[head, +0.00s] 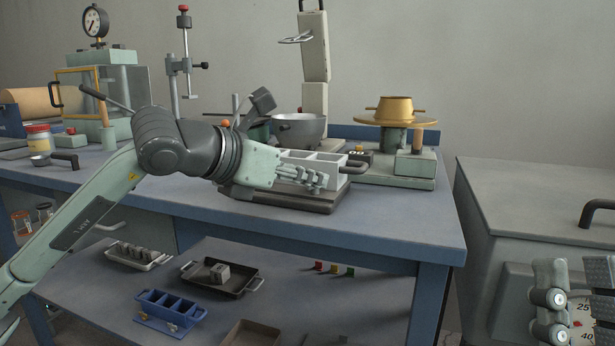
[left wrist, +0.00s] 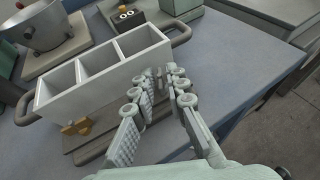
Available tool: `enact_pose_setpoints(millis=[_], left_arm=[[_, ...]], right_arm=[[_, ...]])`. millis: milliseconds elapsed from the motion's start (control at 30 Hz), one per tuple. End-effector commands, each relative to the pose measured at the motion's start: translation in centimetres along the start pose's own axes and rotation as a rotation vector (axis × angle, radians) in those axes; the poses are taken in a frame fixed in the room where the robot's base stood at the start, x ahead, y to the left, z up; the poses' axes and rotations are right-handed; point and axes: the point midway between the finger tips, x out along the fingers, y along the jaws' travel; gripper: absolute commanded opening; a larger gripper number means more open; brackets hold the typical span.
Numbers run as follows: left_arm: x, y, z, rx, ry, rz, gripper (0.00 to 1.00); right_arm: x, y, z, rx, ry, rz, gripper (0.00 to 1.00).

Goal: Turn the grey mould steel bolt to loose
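The grey mould (head: 312,162), a long box with three open compartments, sits on a dark tray on the bench; it fills the upper left of the left wrist view (left wrist: 88,88). A brass wing-shaped bolt (left wrist: 76,128) is on its near side. My left gripper (head: 318,180) is at the mould's right end; its fingers (left wrist: 161,76) reach the near face close to the corner. A small grey piece seems to be between the fingertips, but the fingers hide most of it. I cannot tell whether they grip it. My right gripper (head: 577,310) is open and empty at lower right, away from the bench.
A metal pot (head: 298,130) stands behind the mould. A scale with a brass pan (head: 397,117) is to its right. The bench top (head: 405,215) is clear at front right. A grey cabinet (head: 535,205) stands on the right. Trays lie on the lower shelf (head: 300,290).

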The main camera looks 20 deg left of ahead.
Motion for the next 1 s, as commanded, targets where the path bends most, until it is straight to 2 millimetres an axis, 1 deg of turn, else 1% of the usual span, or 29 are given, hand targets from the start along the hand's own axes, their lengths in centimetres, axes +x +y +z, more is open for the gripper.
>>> enact_pose_setpoints(millis=[100,200,567,767,1000], left_arm=[[0.0,0.0,0.0,0.0,0.0,0.0,0.12],[0.0,0.0,0.0,0.0,0.001,0.0,0.0],[0.0,0.0,-0.1,-0.002,0.001,0.007,0.0],[0.0,-0.2,-0.1,-0.022,0.0,0.057,0.0],[0.1,-0.7,-0.1,-0.083,-0.003,0.205,0.0]], right_arm=[[0.0,0.0,0.0,0.0,0.0,0.0,0.3],[0.0,0.0,0.0,0.0,0.0,0.0,0.3],[0.0,0.0,0.0,0.0,0.001,0.0,0.3],[-0.3,0.0,-0.3,-0.001,0.022,0.0,0.3],[-1.0,0.3,-2.0,-0.009,0.143,0.001,0.3]])
